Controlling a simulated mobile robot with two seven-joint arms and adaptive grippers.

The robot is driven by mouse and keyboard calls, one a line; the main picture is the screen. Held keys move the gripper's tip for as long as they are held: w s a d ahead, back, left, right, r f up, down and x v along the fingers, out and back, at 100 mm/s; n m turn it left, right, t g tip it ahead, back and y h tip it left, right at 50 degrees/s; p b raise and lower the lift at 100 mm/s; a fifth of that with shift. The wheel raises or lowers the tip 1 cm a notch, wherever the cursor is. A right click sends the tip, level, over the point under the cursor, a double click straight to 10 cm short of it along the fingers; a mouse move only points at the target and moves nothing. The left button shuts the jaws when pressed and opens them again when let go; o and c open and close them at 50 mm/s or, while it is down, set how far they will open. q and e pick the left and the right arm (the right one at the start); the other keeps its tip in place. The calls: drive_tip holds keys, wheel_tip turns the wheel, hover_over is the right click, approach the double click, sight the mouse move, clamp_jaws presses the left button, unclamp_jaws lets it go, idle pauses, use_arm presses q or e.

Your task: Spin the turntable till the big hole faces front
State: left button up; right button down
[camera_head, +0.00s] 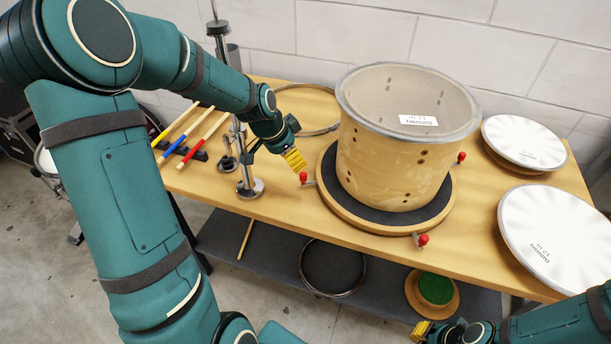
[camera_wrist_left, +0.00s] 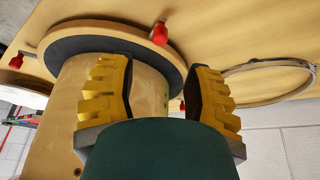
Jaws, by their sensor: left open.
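The turntable (camera_head: 347,215), a round wooden disc with a dark mat, stands on the bench and bears a pale wooden drum shell (camera_head: 375,168). Small dark holes show on the shell's side; I cannot make out a big hole. Red-knobbed pegs stick out at the turntable's edge: a left knob (camera_head: 303,177), a front knob (camera_head: 422,240) and a right knob (camera_head: 461,157). My left gripper (camera_head: 294,159) is open beside the left knob, apart from it. In the left wrist view a red knob (camera_wrist_left: 160,33) lies beyond the open yellow fingers. My right gripper (camera_head: 421,331) is low at the bottom edge, its jaws unclear.
Two white drumheads (camera_head: 524,142) (camera_head: 560,235) lie on the right of the bench. A metal stand (camera_head: 243,160) and colored sticks (camera_head: 187,135) are at left. A hoop (camera_head: 315,108) lies behind. The lower shelf holds another hoop (camera_head: 333,294) and a green-topped disc (camera_head: 436,288).

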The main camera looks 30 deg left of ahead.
sight(303, 174)
use_arm(q)
drive_tip(key=b+x, duration=0.1)
drive_tip(key=x, duration=0.8)
drive_tip(key=shift+f+b, duration=0.15)
drive_tip(key=shift+b, duration=0.2)
clamp_jaws()
